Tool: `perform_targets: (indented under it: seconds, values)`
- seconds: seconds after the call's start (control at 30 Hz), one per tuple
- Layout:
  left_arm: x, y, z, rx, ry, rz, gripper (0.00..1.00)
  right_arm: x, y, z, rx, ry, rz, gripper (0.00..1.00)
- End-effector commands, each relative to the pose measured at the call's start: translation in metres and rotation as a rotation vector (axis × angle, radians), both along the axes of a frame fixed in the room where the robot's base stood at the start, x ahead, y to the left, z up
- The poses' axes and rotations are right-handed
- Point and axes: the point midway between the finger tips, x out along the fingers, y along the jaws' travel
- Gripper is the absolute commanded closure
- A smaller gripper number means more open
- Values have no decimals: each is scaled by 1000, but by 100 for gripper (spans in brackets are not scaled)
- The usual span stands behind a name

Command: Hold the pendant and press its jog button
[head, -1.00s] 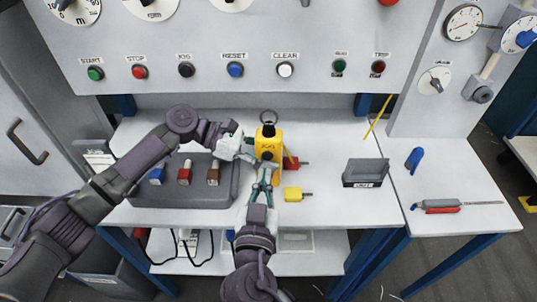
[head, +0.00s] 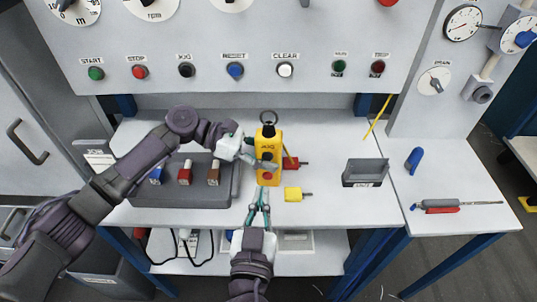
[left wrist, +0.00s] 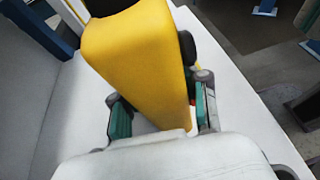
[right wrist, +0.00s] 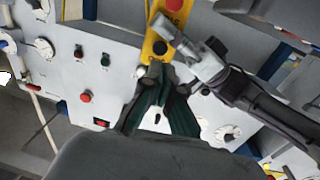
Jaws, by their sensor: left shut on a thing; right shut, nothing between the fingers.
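The yellow pendant (head: 268,146) stands upright above the table, with JOG lettering near its top and a ring above it. My left gripper (head: 250,158) is shut on the pendant from its left side; the left wrist view shows the yellow body (left wrist: 145,60) between the fingers. In the right wrist view the pendant (right wrist: 158,45) shows a red button (right wrist: 174,4) and a black button (right wrist: 159,47). My right gripper (head: 259,208) is shut and empty, in front of and below the pendant, apart from it in the head view.
A grey block with blue, red and brown pieces (head: 185,174) sits to the left. A yellow plug-like piece (head: 293,194) and a red one (head: 297,163) lie right of the pendant. A grey holder (head: 364,172) and screwdriver (head: 440,204) are farther right. A panel of buttons (head: 235,69) stands behind.

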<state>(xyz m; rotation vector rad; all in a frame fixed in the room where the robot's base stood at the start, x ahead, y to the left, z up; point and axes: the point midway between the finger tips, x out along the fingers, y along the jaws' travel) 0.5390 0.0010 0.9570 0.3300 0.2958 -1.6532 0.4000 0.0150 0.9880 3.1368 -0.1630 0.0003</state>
Motion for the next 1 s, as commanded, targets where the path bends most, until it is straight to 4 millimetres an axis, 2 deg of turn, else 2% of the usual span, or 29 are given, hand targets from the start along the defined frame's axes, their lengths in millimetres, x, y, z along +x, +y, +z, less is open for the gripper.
perform_targets:
  seconds: [0.5,1.0]
  values:
    - [0,0,1,-2,-1,0,100,48,-5,1,0,-1,-1,100]
    - [0,0,1,-1,0,0,100,55,-6,1,0,-1,0,100]
